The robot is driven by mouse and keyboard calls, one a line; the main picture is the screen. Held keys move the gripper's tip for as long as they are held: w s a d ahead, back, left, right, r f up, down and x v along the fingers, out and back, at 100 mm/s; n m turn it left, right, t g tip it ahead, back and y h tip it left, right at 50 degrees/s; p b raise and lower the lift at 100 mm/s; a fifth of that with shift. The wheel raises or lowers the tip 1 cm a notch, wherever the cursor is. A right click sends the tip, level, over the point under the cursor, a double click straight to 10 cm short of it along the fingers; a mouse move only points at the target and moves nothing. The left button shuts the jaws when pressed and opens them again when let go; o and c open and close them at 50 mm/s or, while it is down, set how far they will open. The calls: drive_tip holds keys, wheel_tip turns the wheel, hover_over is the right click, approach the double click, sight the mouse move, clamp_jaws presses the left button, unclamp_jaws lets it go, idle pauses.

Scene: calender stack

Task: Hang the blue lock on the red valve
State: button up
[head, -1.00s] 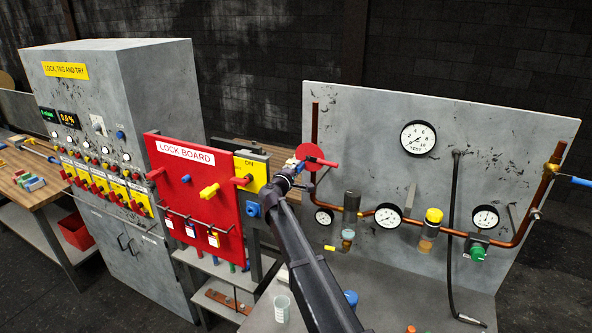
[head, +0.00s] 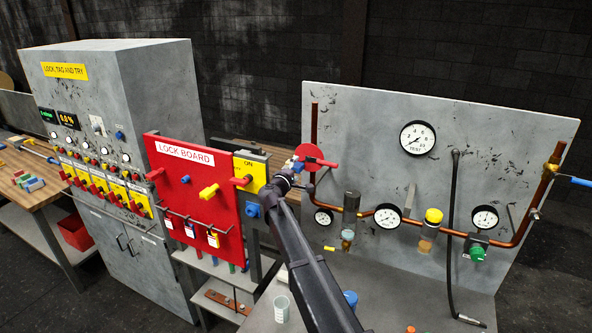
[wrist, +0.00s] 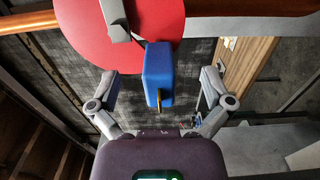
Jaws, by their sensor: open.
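The red valve (head: 317,156) is a round red disc at the left end of the grey gauge panel. In the wrist view the red disc (wrist: 165,15) fills the top, with a grey bar across it. The blue lock (wrist: 158,75) is just below the disc's lower edge, its top close to the bar's end. Its shackle and exact hold on the valve are hidden. In the head view the blue lock (head: 298,167) is small beside the valve. My gripper (head: 288,176) is open. In the wrist view its fingers stand apart on both sides of the lock, with visible gaps.
The gauge panel (head: 380,130) carries copper pipe and several gauges. A beaker (head: 282,308) stands on the bench below my arm.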

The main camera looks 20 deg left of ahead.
drive_tip(key=shift+s, duration=0.2)
drive_tip(key=s, duration=0.6)
drive_tip(key=shift+s+a, duration=0.25)
drive_tip(key=shift+s, duration=0.05)
idle(0.7)
idle(0.5)
drive_tip(key=s+d+f+m+g+h+b, duration=0.1)
drive_tip(key=d+f+m+g+h+b, duration=0.15)
drive_tip(key=d+f, duration=0.65)
drive_tip(key=s+d+f+m+g+h+b, duration=0.15)
drive_tip(key=d+m+g, duration=0.25)
drive_tip(key=d, duration=1)
drive_tip(key=s+d+f+m+g+h+b, duration=0.1)
drive_tip(key=s+d+f+m+g+b, duration=0.15)
drive_tip(key=d+f, duration=0.7)
drive_tip(key=s+d+f+m+g+y+b, duration=0.3)
drive_tip(key=s+d+f, duration=0.3)
drive_tip(key=s+d, duration=0.4)
drive_tip(key=s+d+f+m+g+y+b, duration=0.3)
drive_tip(key=s+d+f+m+g+b, duration=0.1)
drive_tip(key=s+d, duration=0.6)
wheel_tip(320, 180, down, 2)
drive_tip(key=shift+s+f+m+g+y, duration=0.25)
drive_tip(key=shift+s+m+g, duration=0.25)
drive_tip(key=shift+s+g, duration=0.6)
